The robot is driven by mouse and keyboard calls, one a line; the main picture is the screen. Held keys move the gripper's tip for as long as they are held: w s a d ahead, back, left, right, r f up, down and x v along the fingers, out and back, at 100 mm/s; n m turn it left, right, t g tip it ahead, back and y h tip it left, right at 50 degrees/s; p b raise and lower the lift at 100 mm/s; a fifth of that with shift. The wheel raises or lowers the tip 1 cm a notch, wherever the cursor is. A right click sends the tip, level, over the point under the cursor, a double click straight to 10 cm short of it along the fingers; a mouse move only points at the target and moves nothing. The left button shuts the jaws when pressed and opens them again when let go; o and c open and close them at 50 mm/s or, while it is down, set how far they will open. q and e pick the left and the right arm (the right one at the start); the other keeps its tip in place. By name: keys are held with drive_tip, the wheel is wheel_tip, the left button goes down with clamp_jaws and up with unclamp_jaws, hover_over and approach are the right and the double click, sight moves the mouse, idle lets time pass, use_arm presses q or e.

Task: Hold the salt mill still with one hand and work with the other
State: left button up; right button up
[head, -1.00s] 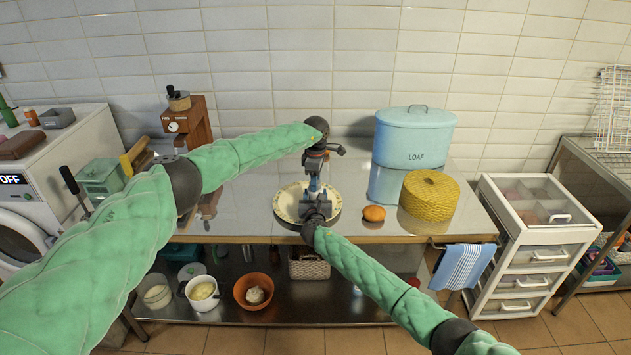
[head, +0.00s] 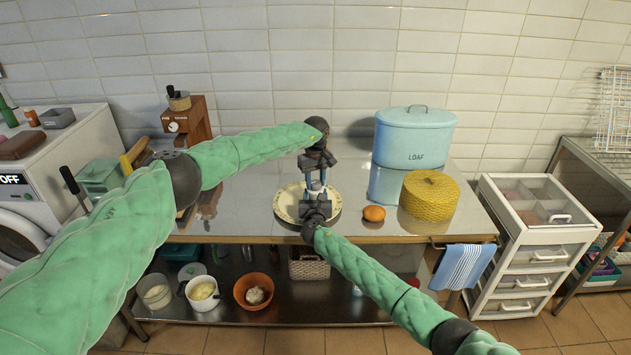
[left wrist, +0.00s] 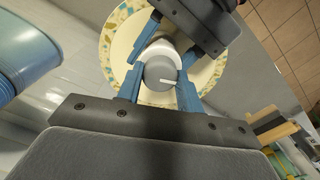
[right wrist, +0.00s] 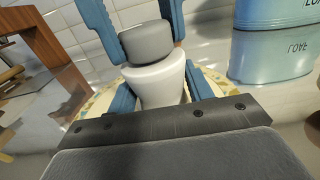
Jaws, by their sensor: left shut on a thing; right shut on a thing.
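The salt mill has a white body (right wrist: 158,84) and a grey top (right wrist: 146,42), upright over a plate with a patterned rim (head: 281,209). The grey top bears a white mark in the left wrist view (left wrist: 160,74). My left gripper (head: 316,178) comes from above and is shut on the grey top. My right gripper (right wrist: 160,94) comes from the front, lower down, and is shut on the white body. The mill's foot is hidden, so I cannot tell whether it touches the plate.
On the steel table (head: 247,217), an orange fruit (head: 374,213), a yellow woven basket (head: 430,202) and a blue LOAF tin (head: 414,140) stand right of the plate. A wooden grinder (head: 193,125) stands at the back left. A striped towel (head: 463,267) hangs at the front edge.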

sight(315, 182)
use_arm(q)
drive_tip(key=m, duration=0.4)
drive_tip(key=shift+w+a, duration=0.1)
drive_tip(key=shift+a, duration=0.05)
drive_tip(key=shift+m, duration=1.8)
drive_tip(key=o, duration=1)
wheel_tip(315, 182, up, 12)
